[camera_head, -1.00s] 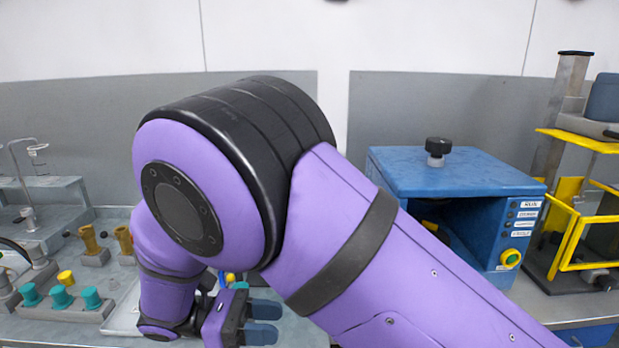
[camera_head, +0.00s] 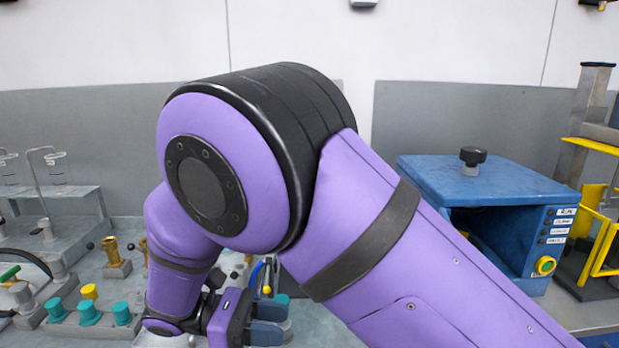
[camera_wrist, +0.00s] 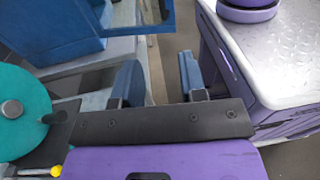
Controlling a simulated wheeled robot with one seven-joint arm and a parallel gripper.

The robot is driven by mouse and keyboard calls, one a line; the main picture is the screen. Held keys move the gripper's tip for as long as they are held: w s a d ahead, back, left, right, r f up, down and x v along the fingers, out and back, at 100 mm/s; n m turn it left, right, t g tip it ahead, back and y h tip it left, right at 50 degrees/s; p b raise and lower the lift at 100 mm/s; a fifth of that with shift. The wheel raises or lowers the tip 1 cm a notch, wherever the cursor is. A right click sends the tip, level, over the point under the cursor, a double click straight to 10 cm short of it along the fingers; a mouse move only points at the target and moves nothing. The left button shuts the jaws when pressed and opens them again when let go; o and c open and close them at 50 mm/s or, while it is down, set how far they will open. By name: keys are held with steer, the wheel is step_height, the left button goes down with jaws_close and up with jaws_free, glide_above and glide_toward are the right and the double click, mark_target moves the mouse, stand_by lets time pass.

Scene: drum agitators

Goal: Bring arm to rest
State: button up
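My purple arm fills the middle of the head view, bent at its large black-banded joint. My gripper (camera_head: 268,322) is low in that view, over the bench and partly cut by the bottom edge. In the wrist view my gripper (camera_wrist: 160,80) has its two blue fingers apart with nothing between them. Beyond the fingers are the bench edge and the floor. My own purple body with a pale top plate shows close by at the right of the wrist view.
A blue machine (camera_head: 485,180) with a black top knob stands right of my arm. A yellow frame (camera_head: 592,235) is beyond it. Teal knobs (camera_head: 88,312) and brass-coloured parts (camera_head: 112,252) stand on the bench at left. A teal disc (camera_wrist: 22,110) is left of my gripper.

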steer(key=w+d+r+m+g+y, duration=0.1)
steer(key=w+d+r+m+y, duration=0.15)
steer(key=d+r+y, duration=0.55)
steer(key=w+d+r+m+g+y, duration=0.15)
steer(key=d+r+m, duration=0.35)
steer(key=d, duration=0.7)
steer(key=s+d+r+m+t+y, duration=0.4)
steer(key=s+d+m, duration=0.1)
steer(key=s+d, duration=0.2)
steer(key=s+d+r+m+t+y, duration=0.4)
steer(key=s+d, duration=0.3)
steer(key=d, duration=0.2)
steer(key=shift+d+m+t, duration=0.25)
steer(key=shift+m+t, duration=0.1)
steer(key=shift+t, duration=0.4)
